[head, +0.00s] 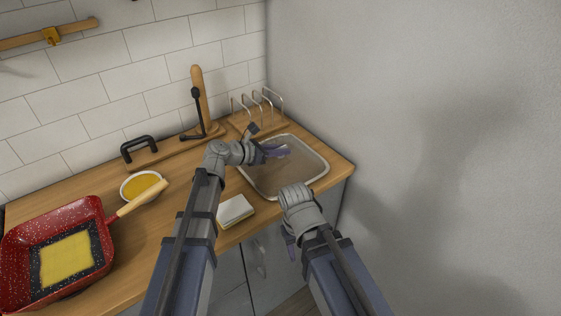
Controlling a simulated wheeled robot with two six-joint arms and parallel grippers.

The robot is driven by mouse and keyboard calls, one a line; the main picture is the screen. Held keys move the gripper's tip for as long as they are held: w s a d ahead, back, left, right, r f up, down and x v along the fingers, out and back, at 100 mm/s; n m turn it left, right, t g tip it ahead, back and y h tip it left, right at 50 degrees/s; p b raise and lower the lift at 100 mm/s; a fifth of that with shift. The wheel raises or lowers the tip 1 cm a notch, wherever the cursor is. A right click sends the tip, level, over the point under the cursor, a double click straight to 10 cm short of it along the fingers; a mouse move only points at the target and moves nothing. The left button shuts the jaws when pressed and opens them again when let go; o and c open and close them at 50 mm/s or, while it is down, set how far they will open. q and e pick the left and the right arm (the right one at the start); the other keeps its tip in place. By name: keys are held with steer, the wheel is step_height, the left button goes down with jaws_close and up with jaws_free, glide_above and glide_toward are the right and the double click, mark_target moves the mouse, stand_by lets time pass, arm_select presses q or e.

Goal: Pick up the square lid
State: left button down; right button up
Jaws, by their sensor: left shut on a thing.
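The square lid (263,182) has a clear pane and a pale metal rim with rounded corners. It is at the right end of the wooden counter, near the grey wall. My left gripper (278,151) is over the far part of the lid and is shut on it. The exact spot of the grip is hidden by the fingers. I cannot tell whether the lid is raised off the counter. My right gripper (289,240) hangs low in front of the counter's edge, apart from the lid. Its fingertips are mostly hidden behind its wrist.
A wire rack (262,104) stands behind the lid. A sponge (235,211) lies to its left near the front edge.

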arm_select(q)
steer(key=shift+r, duration=0.15)
step_height(320, 180, up, 10)
steer(key=p, duration=1)
